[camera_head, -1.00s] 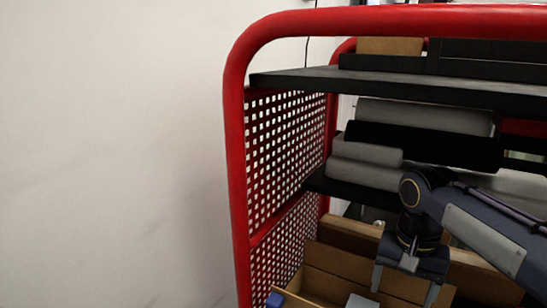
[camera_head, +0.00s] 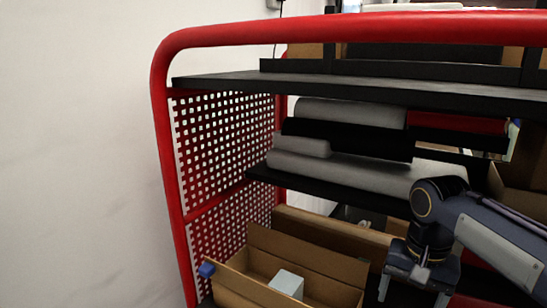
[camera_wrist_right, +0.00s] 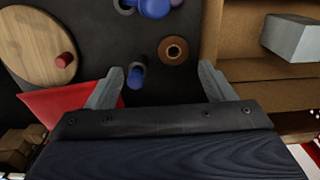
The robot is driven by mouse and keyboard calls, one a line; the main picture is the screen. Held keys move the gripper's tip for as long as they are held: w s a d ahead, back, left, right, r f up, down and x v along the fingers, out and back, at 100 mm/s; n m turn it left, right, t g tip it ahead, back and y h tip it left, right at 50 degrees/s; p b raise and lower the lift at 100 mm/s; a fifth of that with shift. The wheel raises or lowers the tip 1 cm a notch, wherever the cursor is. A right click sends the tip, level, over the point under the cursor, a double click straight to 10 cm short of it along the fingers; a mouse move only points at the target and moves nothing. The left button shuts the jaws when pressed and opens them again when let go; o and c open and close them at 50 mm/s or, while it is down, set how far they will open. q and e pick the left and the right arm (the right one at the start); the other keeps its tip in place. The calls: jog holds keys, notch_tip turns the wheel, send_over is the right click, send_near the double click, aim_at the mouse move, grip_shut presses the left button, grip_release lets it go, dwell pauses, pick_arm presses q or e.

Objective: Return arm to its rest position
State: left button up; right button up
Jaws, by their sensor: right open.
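My right arm comes in from the right in the head view, in front of the red-framed rack (camera_head: 172,170). My right gripper (camera_head: 412,292) points down, right of an open cardboard box (camera_head: 335,290). In the right wrist view the two fingers of the right gripper (camera_wrist_right: 171,74) are spread apart, with nothing between them. Below them is a dark surface (camera_wrist_right: 100,30) with a brown ring (camera_wrist_right: 173,50) and blue pieces (camera_wrist_right: 136,76). My left gripper is not in view.
Grey and black rolls (camera_head: 345,172) lie on the middle shelf, close behind the right arm. The box holds a light grey block (camera_head: 287,283). A perforated side panel (camera_head: 220,140) closes the rack's left side. A round wooden board (camera_wrist_right: 38,45) shows in the wrist view.

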jog(key=s+a+f+n+t+y, duration=0.1)
jog(key=s+f, duration=0.3)
jog(key=s, duration=0.4)
jog(key=s+a+f+n+t+y, duration=0.2)
jog(key=s+a+f+n+t, duration=0.1)
jog(key=s, duration=0.5)
notch_tip(320, 180, down, 2)
jog(key=shift+s+a+f+t+y, duration=0.2)
jog(key=shift+a+t+y, duration=0.15)
jog(key=shift+t, duration=0.35)
